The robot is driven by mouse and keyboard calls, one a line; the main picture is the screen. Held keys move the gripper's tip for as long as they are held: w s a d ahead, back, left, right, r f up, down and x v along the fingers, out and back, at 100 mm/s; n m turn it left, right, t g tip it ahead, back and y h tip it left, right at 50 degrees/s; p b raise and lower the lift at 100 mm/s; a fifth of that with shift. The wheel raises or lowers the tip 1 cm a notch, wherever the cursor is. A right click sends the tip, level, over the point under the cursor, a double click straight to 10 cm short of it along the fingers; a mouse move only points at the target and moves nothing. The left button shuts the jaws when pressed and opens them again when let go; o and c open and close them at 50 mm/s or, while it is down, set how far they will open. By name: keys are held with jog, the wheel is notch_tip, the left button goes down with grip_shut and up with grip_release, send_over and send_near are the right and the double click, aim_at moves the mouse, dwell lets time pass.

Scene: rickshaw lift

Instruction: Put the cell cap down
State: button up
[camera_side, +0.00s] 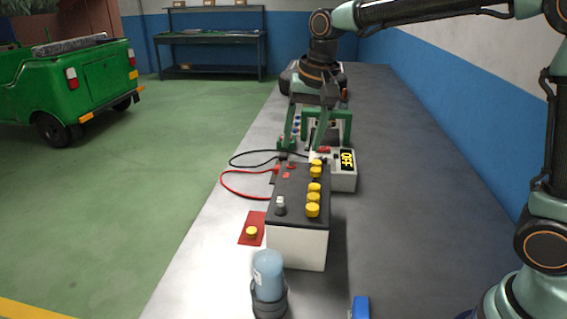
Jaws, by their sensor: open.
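A yellow cell cap (252,231) lies on a small red mat (245,240) left of the battery. The battery (298,246) has a white body and a dark top. Several more yellow caps (313,198) stand in a row along the right of its top. My gripper (306,142) is open, pointing down beyond the far end of the battery, well apart from the cap on the mat. No cap shows between its fingers; the space around the fingertips is partly cluttered by green parts behind.
A meter (347,172) reading OFF stands behind the battery. A red cable (240,196) and a black cable (250,154) loop over the bench's left edge. The bench's right side is clear.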

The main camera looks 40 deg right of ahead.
jog(key=s+d+n+t, duration=0.1)
jog(key=s+d+n, duration=0.2)
jog(key=s, duration=0.5)
jog(key=s+d+n+t, duration=0.2)
jog(key=s+d+n, duration=0.1)
jog(key=s, duration=0.5)
jog(key=shift+d+f+n, duration=0.3)
jog(key=shift+d+f, duration=0.05)
